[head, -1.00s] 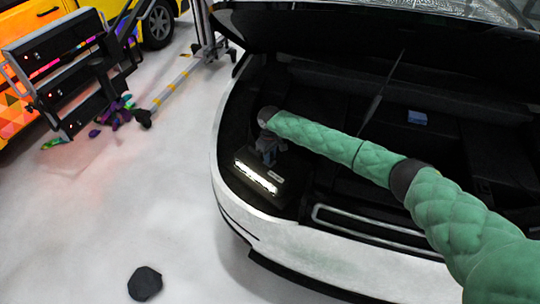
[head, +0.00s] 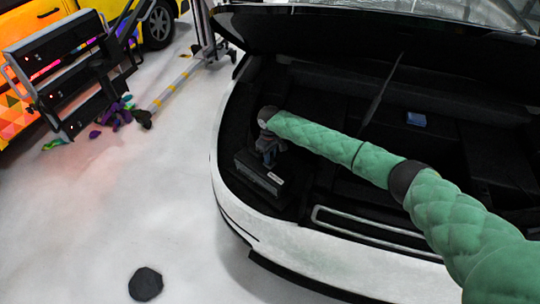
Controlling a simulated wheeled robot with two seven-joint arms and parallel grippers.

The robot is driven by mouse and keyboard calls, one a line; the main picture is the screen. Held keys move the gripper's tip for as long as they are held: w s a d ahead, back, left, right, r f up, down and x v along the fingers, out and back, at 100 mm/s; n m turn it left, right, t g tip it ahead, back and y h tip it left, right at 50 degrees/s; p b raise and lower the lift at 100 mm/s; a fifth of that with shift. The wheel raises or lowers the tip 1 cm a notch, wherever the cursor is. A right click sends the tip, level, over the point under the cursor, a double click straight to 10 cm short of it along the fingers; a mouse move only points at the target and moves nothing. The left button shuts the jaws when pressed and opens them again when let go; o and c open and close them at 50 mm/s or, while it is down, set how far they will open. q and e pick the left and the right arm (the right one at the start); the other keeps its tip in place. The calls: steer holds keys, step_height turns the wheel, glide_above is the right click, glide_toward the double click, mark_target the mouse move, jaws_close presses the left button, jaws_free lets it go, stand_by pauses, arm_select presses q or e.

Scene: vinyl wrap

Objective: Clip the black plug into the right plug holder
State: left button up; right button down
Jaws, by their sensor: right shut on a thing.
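My right arm reaches in from the right over the open car trunk, and its right gripper (head: 269,157) points down just behind a black box (head: 258,178) at the trunk's left front corner. The gripper is shut on a small dark thing at its tips, most likely the black plug. The plug's outline is lost against the dark trunk, and I cannot tell whether it touches the box. The right plug holder cannot be made out. My left gripper is not in view.
The white rear bumper (head: 330,252) curves below the trunk opening. A blue item (head: 416,119) lies deeper in the trunk. A wheeled equipment rack (head: 62,75) stands at the far left.

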steer(key=shift+r, duration=0.2)
steer(key=shift+r+p, duration=2.9)
steer(key=shift+r, duration=0.55)
